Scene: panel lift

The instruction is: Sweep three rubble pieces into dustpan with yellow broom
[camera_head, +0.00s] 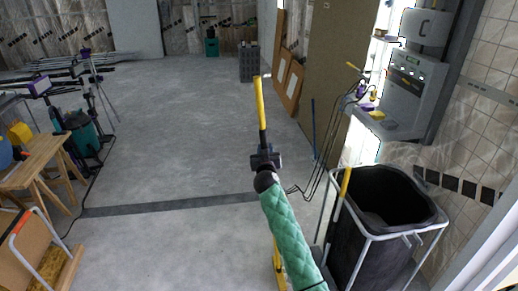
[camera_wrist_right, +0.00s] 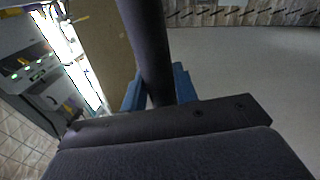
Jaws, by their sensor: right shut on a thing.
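My right gripper (camera_head: 265,160) is shut on the yellow broom (camera_head: 262,112). The handle sticks up above the jaws, yellow with a dark tip section near the grip. In the right wrist view the dark part of the handle (camera_wrist_right: 148,45) runs between the two blue fingers of my right gripper (camera_wrist_right: 160,88). More yellow shows low behind my green-sleeved arm; I cannot tell if it is the broom's lower part. No rubble pieces or dustpan can be made out. My left gripper is not in view.
A black bin in a metal frame (camera_head: 372,235) stands at the right, close to my right arm. A wooden workbench (camera_head: 35,160) and a tripod stand at the left. Brown panels (camera_head: 290,80) lean at the back. The concrete floor between is clear.

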